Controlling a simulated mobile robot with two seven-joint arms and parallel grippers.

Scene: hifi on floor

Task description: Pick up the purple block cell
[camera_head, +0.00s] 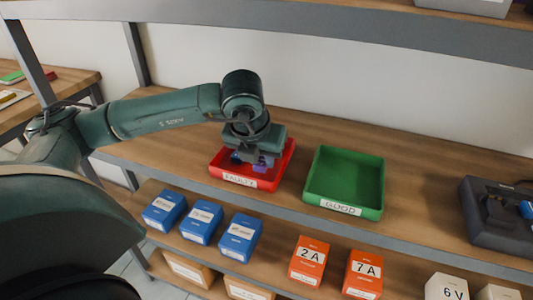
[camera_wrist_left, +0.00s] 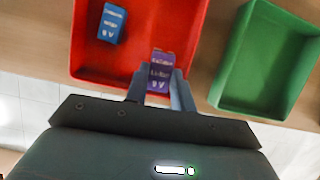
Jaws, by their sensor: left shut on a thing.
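The purple block cell (camera_wrist_left: 158,74) is between the two fingers of my left gripper (camera_wrist_left: 161,88) in the left wrist view, with its label facing the camera. My left gripper (camera_head: 258,160) is shut on it, over the red tray (camera_head: 284,168) in the head view. A bit of the purple block cell (camera_head: 264,162) shows below the gripper there. I cannot tell whether the cell still touches the tray floor. The red tray (camera_wrist_left: 85,55) also holds a blue block cell (camera_wrist_left: 112,24) at its left. My right gripper is not in view.
An empty green tray (camera_head: 345,180) labelled GOOD stands right of the red one. A dark device (camera_head: 490,215) sits at the far right of the shelf. Blue boxes (camera_head: 201,221) and orange boxes (camera_head: 309,260) stand on the lower shelf. An upper shelf edge (camera_head: 330,30) crosses above.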

